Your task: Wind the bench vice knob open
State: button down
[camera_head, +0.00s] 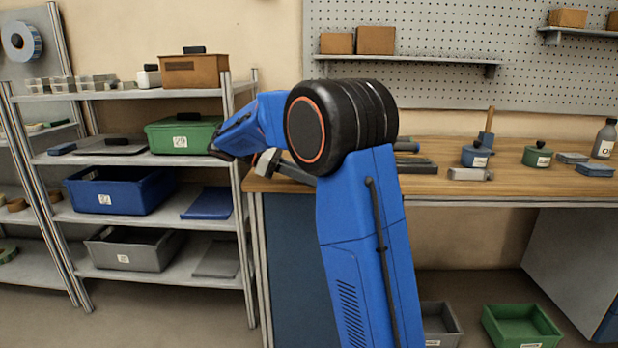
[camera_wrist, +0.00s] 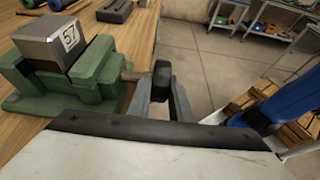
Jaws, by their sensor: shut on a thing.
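The green bench vice (camera_wrist: 85,75) stands at the edge of the wooden bench in the wrist view. A grey block (camera_wrist: 55,42) with a "57" label sits in its jaws. A short screw rod runs from the vice's right side to the black knob (camera_wrist: 162,73). My gripper (camera_wrist: 163,84) is shut on this knob, one finger on each side of it. How far the vice jaws stand apart is hard to tell. In the head view my blue arm covers the vice and knob.
The bench (camera_head: 440,187) carries a blue pot (camera_head: 476,155), a green pot (camera_head: 537,154) and small blocks. A shelf rack with a green box (camera_head: 183,135) and a blue bin (camera_head: 121,190) stands left. Open floor (camera_wrist: 205,62) lies beyond the knob.

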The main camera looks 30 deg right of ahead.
dwell(0.4)
jog(key=c, duration=1.6)
grip_release()
